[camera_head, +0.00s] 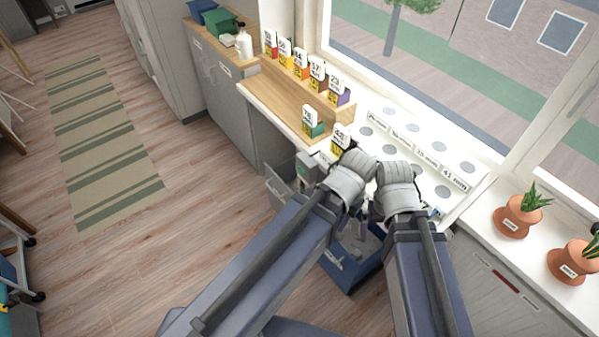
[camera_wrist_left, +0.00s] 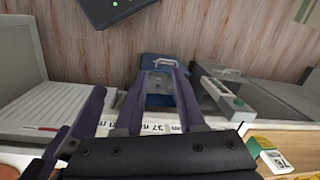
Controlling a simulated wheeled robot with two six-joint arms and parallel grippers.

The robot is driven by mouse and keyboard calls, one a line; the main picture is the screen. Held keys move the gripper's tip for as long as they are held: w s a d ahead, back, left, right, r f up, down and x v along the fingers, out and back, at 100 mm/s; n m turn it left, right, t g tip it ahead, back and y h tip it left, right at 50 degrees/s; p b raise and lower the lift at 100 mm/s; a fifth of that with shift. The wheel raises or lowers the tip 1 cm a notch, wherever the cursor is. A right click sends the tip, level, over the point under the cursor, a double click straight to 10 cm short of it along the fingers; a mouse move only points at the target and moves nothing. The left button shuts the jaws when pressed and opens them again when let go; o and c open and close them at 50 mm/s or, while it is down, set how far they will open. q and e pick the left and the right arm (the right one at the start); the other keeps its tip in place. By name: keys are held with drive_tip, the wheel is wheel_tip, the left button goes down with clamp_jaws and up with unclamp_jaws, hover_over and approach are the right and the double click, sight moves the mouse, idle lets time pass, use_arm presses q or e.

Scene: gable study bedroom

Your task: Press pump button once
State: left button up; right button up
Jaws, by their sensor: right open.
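A white bottle (camera_head: 243,43) stands far back on the wooden counter.
A blue bin (camera_head: 345,271) stands below my grippers. Several numbered cards and packets (camera_head: 300,64) line the wooden step. A white board with grey discs and labels (camera_head: 425,152) lies by the window. Potted plants (camera_head: 511,222) stand at the right.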

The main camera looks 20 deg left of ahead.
use_arm(q)
clamp_jaws()
idle(1.4)
